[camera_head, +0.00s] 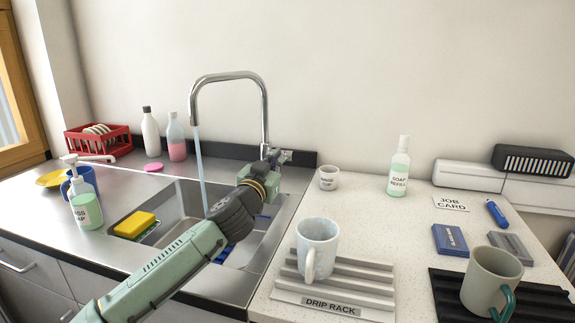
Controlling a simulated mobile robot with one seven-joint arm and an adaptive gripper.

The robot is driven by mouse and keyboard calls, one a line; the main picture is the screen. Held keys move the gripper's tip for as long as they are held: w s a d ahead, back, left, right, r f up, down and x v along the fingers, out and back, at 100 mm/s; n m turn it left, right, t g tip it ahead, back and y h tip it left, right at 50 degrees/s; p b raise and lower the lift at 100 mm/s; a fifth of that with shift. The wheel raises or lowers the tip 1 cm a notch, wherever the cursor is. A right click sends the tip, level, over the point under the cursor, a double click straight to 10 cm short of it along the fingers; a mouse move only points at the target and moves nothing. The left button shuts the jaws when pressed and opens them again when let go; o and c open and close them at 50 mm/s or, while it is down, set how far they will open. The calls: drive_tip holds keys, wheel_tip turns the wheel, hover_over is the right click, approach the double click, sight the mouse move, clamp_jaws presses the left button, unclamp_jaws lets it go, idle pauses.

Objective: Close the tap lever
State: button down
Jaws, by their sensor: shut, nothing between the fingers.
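The chrome tap (265,112) stands at the back of the sink, with a tall squared spout. A stream of water (199,165) falls from its outlet into the basin. My gripper (276,157) is at the tap's base and looks shut and empty. A small grey metal part beside the tap base (288,154) may be the lever. My gripper partly hides it, and I cannot tell whether they touch.
My arm crosses the steel sink (170,190). A yellow sponge (135,224) sits at the basin's left.

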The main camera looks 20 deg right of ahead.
drive_tip(key=shift+s+a+f, duration=0.1)
drive_tip(key=shift+a+f, duration=0.05)
drive_tip(key=shift+f, duration=0.3)
drive_tip(key=shift+s+a+f, duration=0.1)
drive_tip(key=shift+a+f, duration=0.05)
drive_tip(key=shift+f, duration=0.3)
